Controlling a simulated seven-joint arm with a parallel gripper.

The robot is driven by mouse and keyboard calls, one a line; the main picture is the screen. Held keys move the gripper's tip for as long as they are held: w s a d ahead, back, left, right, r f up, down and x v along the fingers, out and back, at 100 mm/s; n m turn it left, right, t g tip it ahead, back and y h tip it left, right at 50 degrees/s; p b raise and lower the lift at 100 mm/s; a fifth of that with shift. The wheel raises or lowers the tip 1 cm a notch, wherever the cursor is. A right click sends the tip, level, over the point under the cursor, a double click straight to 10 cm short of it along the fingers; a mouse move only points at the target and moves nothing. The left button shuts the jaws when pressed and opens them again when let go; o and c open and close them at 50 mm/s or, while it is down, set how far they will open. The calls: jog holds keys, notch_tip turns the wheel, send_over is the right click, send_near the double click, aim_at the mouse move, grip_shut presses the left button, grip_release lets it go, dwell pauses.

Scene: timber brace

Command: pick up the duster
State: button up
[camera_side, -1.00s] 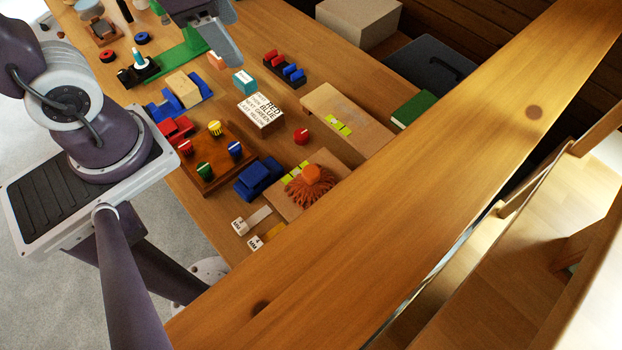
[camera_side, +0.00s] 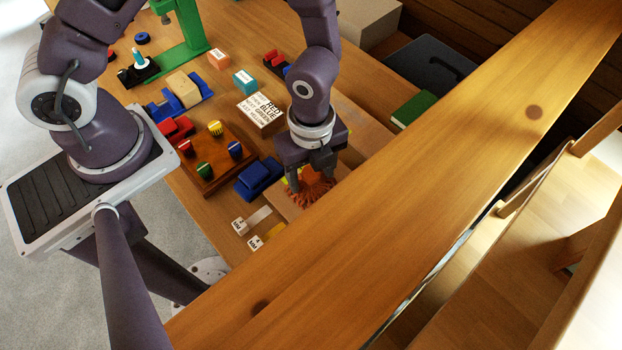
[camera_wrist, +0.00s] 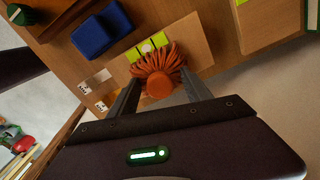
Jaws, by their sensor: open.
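The duster is a round orange-brown fringed thing with a smooth orange knob on top. In the side view the duster (camera_side: 314,190) lies on a light wooden board, partly hidden by my gripper (camera_side: 312,188). In the wrist view the duster (camera_wrist: 158,68) sits between my two fingers, with its knob toward the palm. My gripper (camera_wrist: 160,92) is open, with one finger on each side of the duster. I cannot tell whether the fingers touch the fringe.
Beside the board is a blue block (camera_side: 258,177), also in the wrist view (camera_wrist: 101,32). Yellow-green notes (camera_wrist: 146,47) lie by the duster. A peg tray (camera_side: 212,165) and a lettered block (camera_side: 261,112) stand to the left. A big timber beam (camera_side: 420,190) crosses the foreground.

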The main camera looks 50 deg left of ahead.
aim_at(311, 172)
grip_shut()
notch_tip(311, 172, up, 10)
dwell(0.6)
